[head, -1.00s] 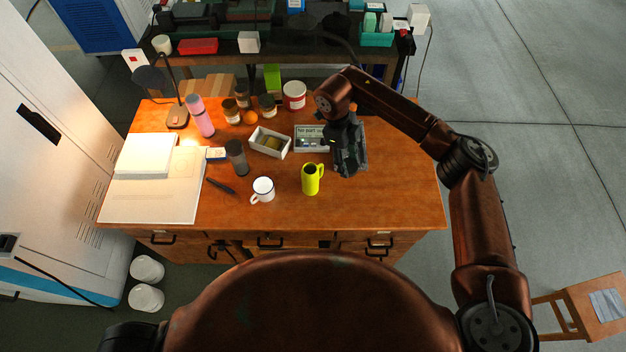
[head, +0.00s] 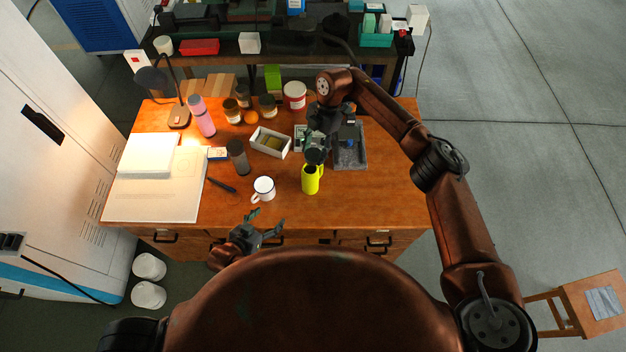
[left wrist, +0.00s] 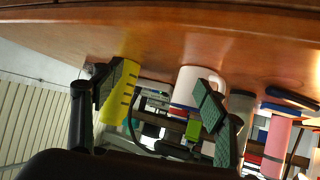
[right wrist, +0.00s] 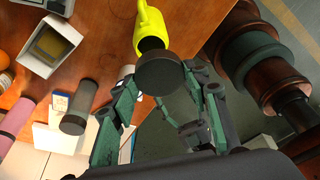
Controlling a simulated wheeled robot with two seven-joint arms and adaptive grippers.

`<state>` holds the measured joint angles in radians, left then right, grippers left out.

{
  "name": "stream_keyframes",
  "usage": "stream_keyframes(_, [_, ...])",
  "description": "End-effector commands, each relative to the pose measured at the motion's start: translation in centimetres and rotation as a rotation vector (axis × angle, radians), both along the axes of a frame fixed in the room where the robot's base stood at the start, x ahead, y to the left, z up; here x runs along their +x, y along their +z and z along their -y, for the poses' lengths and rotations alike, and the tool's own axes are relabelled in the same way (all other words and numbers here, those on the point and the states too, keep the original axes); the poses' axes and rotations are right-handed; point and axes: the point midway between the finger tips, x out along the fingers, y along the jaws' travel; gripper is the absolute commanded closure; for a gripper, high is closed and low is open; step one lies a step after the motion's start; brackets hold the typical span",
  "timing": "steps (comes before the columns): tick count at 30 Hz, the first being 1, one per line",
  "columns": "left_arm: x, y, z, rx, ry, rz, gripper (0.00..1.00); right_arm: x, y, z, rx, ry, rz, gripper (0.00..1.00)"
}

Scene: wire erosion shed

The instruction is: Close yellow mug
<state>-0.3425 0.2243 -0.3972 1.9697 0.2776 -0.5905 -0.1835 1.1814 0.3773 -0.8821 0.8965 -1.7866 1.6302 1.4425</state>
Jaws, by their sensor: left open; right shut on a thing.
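The yellow mug (head: 311,183) stands upright on the wooden desk, with its handle to the right. It shows in the left wrist view (left wrist: 124,92) and right wrist view (right wrist: 150,20), where part of its dark mouth is uncovered. My right gripper (head: 315,153) is just above the mug, shut on a dark round lid (right wrist: 161,72). The lid overlaps the mug's mouth in the right wrist view; I cannot tell whether they touch. My left gripper (head: 262,229) is open and empty at the desk's front edge, below the white mug (head: 264,188).
A dark tray (head: 357,160) lies right of the yellow mug. A white open box (head: 270,142) and a grey cylinder (head: 238,156) stand behind the white mug. A pink bottle (head: 202,117), jars and a lamp stand further back. The desk's right front is clear.

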Motion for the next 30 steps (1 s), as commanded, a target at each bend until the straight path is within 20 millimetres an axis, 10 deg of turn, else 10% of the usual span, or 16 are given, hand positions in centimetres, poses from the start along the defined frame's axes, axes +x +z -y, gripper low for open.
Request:
stream_keyframes(9, [4.7,3.6,8.0,-0.179,-0.1,0.377,0.33,0.2,-0.1,-0.8,0.0,-0.14,0.001,0.76])
stream_keyframes(30, [5.8,5.3,9.0,-0.245,-0.087,0.535,0.33,0.3,-0.2,-1.1,-0.002,-0.202,0.0,0.76])
